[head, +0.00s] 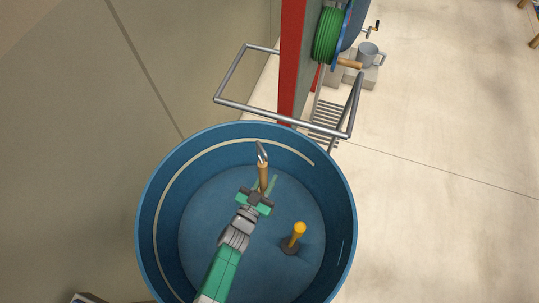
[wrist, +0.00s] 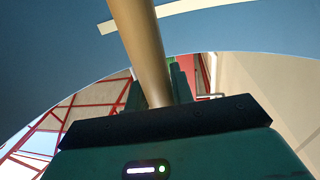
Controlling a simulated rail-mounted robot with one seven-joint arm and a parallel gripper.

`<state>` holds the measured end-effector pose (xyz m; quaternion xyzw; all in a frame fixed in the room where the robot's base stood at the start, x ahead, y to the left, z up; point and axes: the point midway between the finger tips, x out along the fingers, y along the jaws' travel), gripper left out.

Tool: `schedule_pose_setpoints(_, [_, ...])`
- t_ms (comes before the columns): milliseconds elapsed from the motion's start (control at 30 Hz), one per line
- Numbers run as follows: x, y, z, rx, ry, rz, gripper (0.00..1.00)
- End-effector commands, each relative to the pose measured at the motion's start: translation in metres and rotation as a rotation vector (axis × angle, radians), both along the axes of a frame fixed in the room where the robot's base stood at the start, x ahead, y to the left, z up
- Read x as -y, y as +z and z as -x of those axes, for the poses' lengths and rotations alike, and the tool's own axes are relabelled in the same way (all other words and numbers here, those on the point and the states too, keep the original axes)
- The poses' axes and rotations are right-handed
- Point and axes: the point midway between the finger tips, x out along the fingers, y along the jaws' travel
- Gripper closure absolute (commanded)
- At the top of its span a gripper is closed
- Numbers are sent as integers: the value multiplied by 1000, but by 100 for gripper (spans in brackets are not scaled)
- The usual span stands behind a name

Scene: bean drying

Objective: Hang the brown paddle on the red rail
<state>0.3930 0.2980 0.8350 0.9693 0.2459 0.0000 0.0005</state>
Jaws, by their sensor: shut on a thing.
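The brown paddle (head: 263,176) has a tan-brown wooden shaft and a grey metal-looking end at the top. It stands roughly upright in my gripper (head: 258,196), inside a blue tub. My gripper is shut on the shaft. In the wrist view the shaft (wrist: 138,45) runs up from the jaws and out of the picture. The lower part of the paddle is hidden by my gripper. A red upright bar (head: 293,60) stands behind the tub, apart from the paddle; I cannot tell whether it is the red rail.
The blue tub (head: 346,215) surrounds my gripper; its rim is an obstacle. A yellow-handled tool (head: 298,232) stands in it at right.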

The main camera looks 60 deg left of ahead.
Motion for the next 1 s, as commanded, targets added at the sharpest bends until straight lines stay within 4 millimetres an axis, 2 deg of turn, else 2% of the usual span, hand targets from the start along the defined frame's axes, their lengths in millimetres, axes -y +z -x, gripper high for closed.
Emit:
schedule_pose_setpoints(500, [19,1,31,-1,-1,0,100])
schedule_pose_setpoints(1000, [21,1,33,1,0,0,100])
